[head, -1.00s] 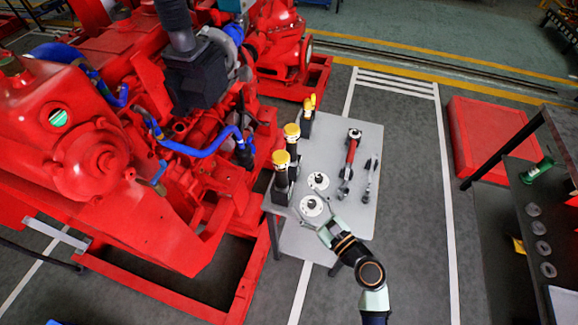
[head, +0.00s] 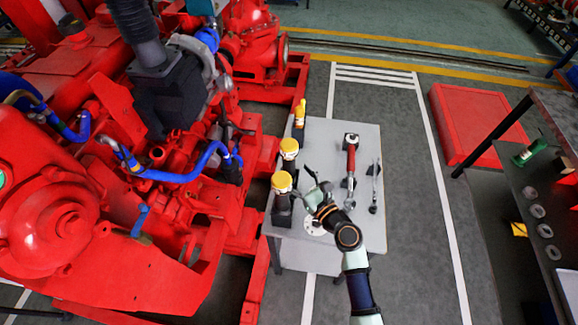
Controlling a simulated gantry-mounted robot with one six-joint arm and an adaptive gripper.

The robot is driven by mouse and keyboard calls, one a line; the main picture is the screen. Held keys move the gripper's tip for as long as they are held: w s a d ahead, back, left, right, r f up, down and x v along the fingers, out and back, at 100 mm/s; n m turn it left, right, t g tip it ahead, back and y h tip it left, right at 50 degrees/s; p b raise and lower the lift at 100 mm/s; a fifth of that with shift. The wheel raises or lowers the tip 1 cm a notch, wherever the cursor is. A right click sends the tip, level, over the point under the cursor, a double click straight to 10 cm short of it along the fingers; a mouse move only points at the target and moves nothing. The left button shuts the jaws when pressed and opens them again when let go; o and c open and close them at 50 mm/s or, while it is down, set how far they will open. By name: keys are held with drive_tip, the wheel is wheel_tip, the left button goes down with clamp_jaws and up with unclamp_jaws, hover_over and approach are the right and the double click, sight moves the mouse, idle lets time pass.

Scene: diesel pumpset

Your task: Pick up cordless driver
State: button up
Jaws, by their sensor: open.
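Two upright black tools with yellow tops stand along the left edge of a small grey table; they look like cordless drivers, the nearer one (head: 282,184) and a farther one (head: 289,149). A slimmer yellow-topped tool (head: 299,115) stands beyond them. I cannot tell for certain which is the cordless driver. My gripper (head: 311,182) is open and empty, just right of the nearer black tool and apart from it in the picture. It hides part of the white discs on the table.
On the grey table (head: 365,143), a red-handled tool (head: 351,158) and a slim grey wrench-like tool (head: 374,185) rest at the right. A white disc (head: 313,227) lies below my gripper. The red engine (head: 70,215) closes off the left. Dark shelving (head: 565,110) stands at far right.

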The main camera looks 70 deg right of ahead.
sight(293, 170)
drive_tip(key=b+x, duration=0.1)
drive_tip(key=x, duration=0.4)
drive_tip(key=shift+a, duration=0.1)
drive_tip(key=shift+s, duration=0.1)
drive_tip(key=shift+a, duration=0.1)
clamp_jaws()
